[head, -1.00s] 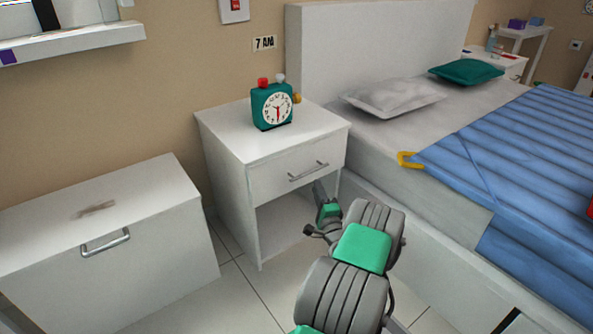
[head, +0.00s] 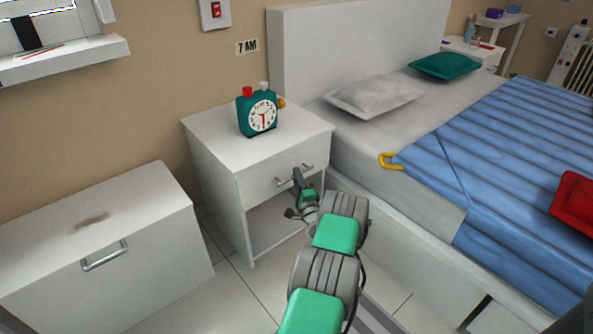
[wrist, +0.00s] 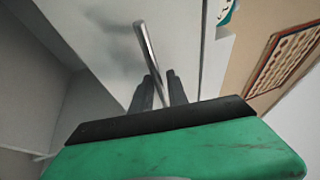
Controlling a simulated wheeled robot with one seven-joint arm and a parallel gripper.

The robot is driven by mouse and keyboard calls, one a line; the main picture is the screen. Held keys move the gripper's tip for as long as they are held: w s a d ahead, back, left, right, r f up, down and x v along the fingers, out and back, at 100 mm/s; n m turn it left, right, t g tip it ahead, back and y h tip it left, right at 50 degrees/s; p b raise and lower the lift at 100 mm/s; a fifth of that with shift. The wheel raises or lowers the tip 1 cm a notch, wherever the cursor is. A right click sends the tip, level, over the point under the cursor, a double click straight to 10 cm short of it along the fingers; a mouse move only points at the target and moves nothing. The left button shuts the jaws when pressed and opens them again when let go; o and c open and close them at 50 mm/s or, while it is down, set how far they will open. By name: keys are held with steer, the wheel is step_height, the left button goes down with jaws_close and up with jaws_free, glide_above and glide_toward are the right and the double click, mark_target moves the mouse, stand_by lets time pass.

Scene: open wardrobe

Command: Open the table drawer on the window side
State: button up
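The white bedside table (head: 215,185) by the window has one closed drawer (head: 258,182) above an open lower space. The drawer has a silver bar handle (head: 308,168). My gripper (head: 297,173) is at the handle in the head view and hides its middle. In the wrist view the handle (wrist: 147,45) runs down to between the two dark fingers of my gripper (wrist: 161,80). The fingers look slightly apart, with the bar between them; I see no firm grip on it.
A green alarm clock (head: 258,113) stands on the tabletop. A white chest (head: 150,250) with a handle is at the left, below the window sill (head: 70,62). The bed (head: 400,230) borders the table on the right. Some tiled floor is clear in front.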

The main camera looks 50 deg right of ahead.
steer(key=shift+w+d, duration=0.25)
steer(key=shift+w, duration=0.15)
jaws_close()
stand_by(1.2)
